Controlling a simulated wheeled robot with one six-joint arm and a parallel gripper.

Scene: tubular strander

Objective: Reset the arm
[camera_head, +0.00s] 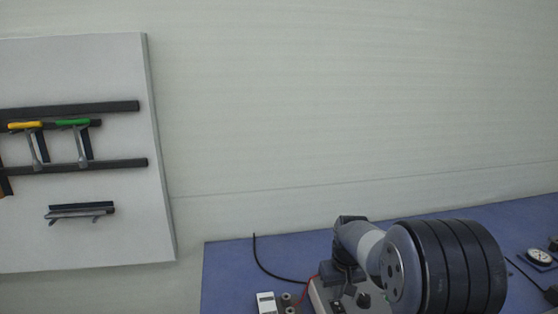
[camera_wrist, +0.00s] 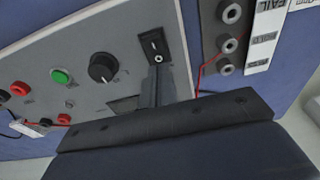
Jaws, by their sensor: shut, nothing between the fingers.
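My gripper (camera_wrist: 158,66) is shut with nothing between its fingers. In the wrist view its narrow grey fingers reach up from the dark gripper body, over a grey control panel (camera_wrist: 120,45). The fingertips appear at the lower end of a black switch (camera_wrist: 152,42); I cannot tell whether they touch it. In the head view my arm reaches over the bench at the lower right, and its large dark joint hides part of the panel (camera_head: 325,297). The gripper's fingers are not clear there.
The panel carries a black knob (camera_wrist: 103,67), a green button (camera_wrist: 61,76) and red sockets (camera_wrist: 20,88). Grey terminals (camera_wrist: 229,45) with red wire stand beside it. A blue bench (camera_head: 228,270) holds a dial gauge (camera_head: 540,257). A tool board (camera_head: 90,220) hangs left; the wall above is clear.

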